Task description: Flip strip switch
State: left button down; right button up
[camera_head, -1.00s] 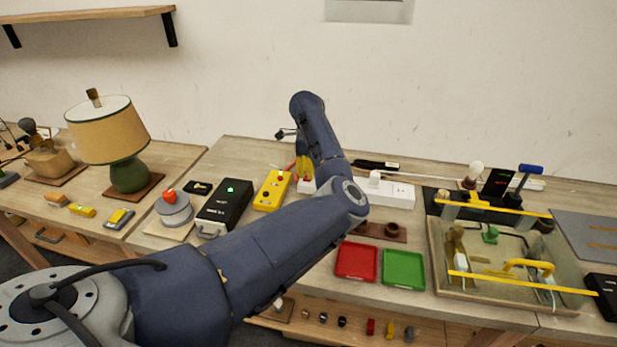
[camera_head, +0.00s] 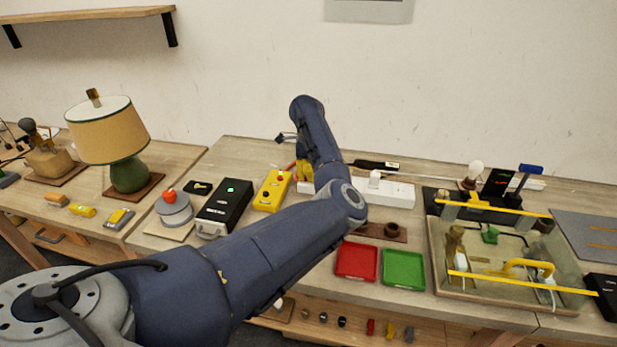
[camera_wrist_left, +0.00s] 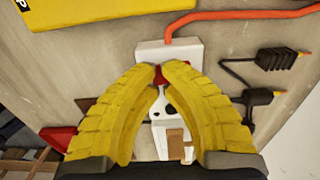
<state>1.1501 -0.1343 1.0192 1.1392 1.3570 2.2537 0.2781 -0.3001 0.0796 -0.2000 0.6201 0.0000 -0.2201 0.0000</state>
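The white power strip (camera_head: 397,193) lies along the back of the table in the head view, partly behind my left arm. In the left wrist view the strip's end (camera_wrist_left: 150,55) has an orange cord leaving it. A red switch (camera_wrist_left: 160,78) shows between and behind my yellow fingertips, mostly hidden. My left gripper (camera_wrist_left: 163,68) has its tips nearly together, right over the switch; I cannot tell whether they touch it. In the head view my left gripper (camera_head: 304,170) is at the strip's left end. My right gripper is not in view.
A yellow box with buttons (camera_head: 272,191) and a black box with a green light (camera_head: 224,206) stand left of the strip. A lamp (camera_head: 112,140) is farther left. Red (camera_head: 357,261) and green (camera_head: 404,269) trays lie in front, and a wiring fixture (camera_head: 510,265) at right.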

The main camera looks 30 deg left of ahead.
pick_arm(q)
jog(key=shift+f, duration=0.35)
dwell(0.3)
jog(key=shift+r, duration=3.5)
